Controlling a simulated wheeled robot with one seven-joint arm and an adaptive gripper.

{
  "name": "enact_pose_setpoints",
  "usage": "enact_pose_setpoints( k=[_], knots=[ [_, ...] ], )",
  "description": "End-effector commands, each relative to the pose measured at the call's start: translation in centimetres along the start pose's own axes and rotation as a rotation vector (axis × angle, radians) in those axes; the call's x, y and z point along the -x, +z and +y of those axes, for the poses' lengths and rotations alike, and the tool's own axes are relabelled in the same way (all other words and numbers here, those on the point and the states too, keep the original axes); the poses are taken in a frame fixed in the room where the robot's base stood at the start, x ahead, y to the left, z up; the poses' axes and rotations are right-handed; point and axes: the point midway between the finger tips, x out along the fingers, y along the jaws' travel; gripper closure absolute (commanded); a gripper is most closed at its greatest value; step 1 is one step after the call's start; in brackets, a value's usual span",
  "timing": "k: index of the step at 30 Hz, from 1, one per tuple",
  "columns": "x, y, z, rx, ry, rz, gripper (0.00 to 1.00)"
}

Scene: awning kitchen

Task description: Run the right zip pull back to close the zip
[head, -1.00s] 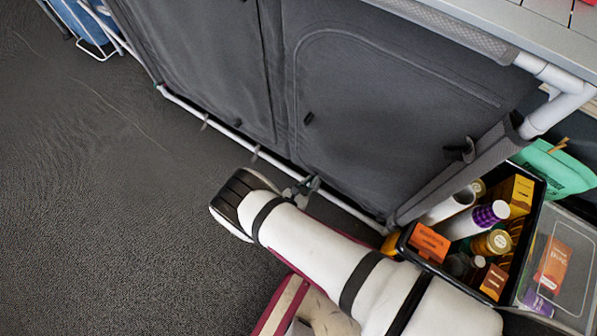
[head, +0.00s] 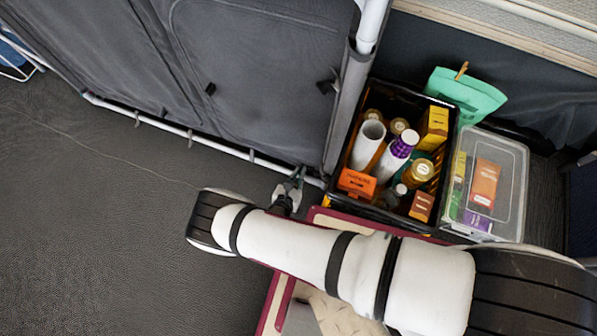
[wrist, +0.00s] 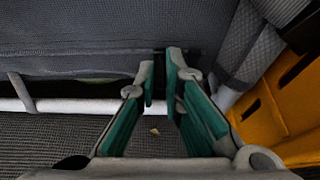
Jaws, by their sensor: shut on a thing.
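The grey fabric kitchen unit (head: 265,60) stands at the upper left in the head view, with a curved zip line on its right door panel. My gripper (head: 298,173) is at the bottom of this panel, near its lower right corner. In the wrist view my gripper (wrist: 163,72) has its green-backed fingers nearly together against the fabric, shut on a small dark thing. This appears to be the right zip pull (wrist: 160,60), mostly hidden between the fingertips. A dark tab (head: 210,89) hangs on the panel's left, and a dark toggle (head: 328,84) sits at its right edge.
A black crate (head: 345,150) of bottles and boxes stands just right of my gripper. A clear lidded box (head: 515,190) is beside it. A white frame rail (head: 170,128) runs along the unit's foot. A yellow-orange thing (wrist: 275,115) is close right in the wrist view.

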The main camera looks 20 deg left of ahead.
Motion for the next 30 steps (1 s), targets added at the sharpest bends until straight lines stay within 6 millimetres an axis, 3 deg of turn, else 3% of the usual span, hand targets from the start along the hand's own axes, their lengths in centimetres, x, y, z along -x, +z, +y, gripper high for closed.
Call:
enact_pose_setpoints(
  k=[9, 12, 13, 23, 30],
  knots=[
    [0.2, -0.2, 0.0, 0.000, -0.001, 0.006, 1.00],
    [0.1, -0.2, 0.0, 0.000, -0.001, 0.006, 0.73],
    [0.1, -0.2, 0.0, 0.000, -0.001, 0.005, 0.71],
    [0.1, 0.1, 0.0, 0.000, 0.000, 0.002, 0.71],
    [1.2, 2.6, 0.1, 0.000, -0.001, 0.002, 0.71]
  ],
)
